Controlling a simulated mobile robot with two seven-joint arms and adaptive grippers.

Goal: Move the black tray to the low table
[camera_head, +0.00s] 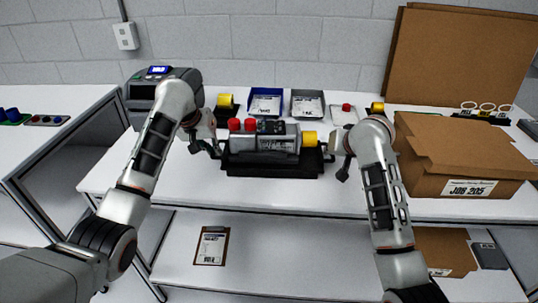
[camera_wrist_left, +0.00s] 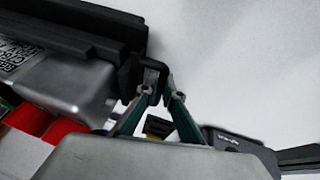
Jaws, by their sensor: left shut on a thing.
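The black tray (camera_head: 270,171) sits on the higher white table (camera_head: 150,170) and carries a grey motor-like cylinder (camera_head: 268,145) with red caps and a yellow end. My left gripper (camera_head: 211,150) is shut on the tray's left handle; the left wrist view shows its fingers (camera_wrist_left: 160,95) at the black handle (camera_wrist_left: 152,76), with the tray edge (camera_wrist_left: 70,30) beside it. My right gripper (camera_head: 340,163) is at the tray's right end, by the handle; whether its fingers are closed there is unclear. A low white surface (camera_head: 300,255), likely the low table, lies in front.
A clipboard (camera_head: 211,246) lies on the low surface, with a cardboard box (camera_head: 440,250) at its right; its middle is clear. A large cardboard box (camera_head: 465,155) stands right of my right arm. A blue tray (camera_head: 265,102) and a grey tray (camera_head: 307,104) are behind.

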